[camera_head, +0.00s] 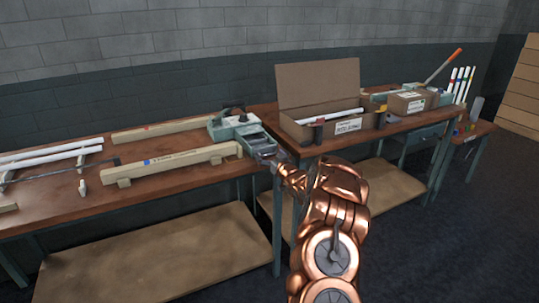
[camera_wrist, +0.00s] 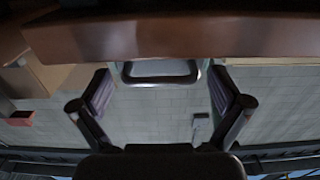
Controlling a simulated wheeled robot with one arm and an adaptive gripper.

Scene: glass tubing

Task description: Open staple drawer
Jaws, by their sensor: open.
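A small teal drawer unit (camera_head: 228,127) stands at the right end of the left workbench. Its grey open-topped tray part (camera_head: 256,141) reaches to the bench's front edge; whether this is the staple drawer I cannot tell. My copper gripper (camera_head: 284,170) is just in front of and below it, partly hidden by my arm. In the wrist view my gripper (camera_wrist: 165,92) is open, its two dark fingers spread wide. A pale, dark-rimmed, handle-like loop (camera_wrist: 160,78) shows between the fingertips; contact is not visible. Nothing is held.
A brown wooden edge (camera_wrist: 190,36) spans the top of the wrist view. Wooden beams (camera_head: 170,163) and white tubes (camera_head: 50,155) lie on the left workbench. An open cardboard box (camera_head: 347,126) stands on the right bench. A low shelf (camera_head: 160,255) lies below; dark floor is free at right.

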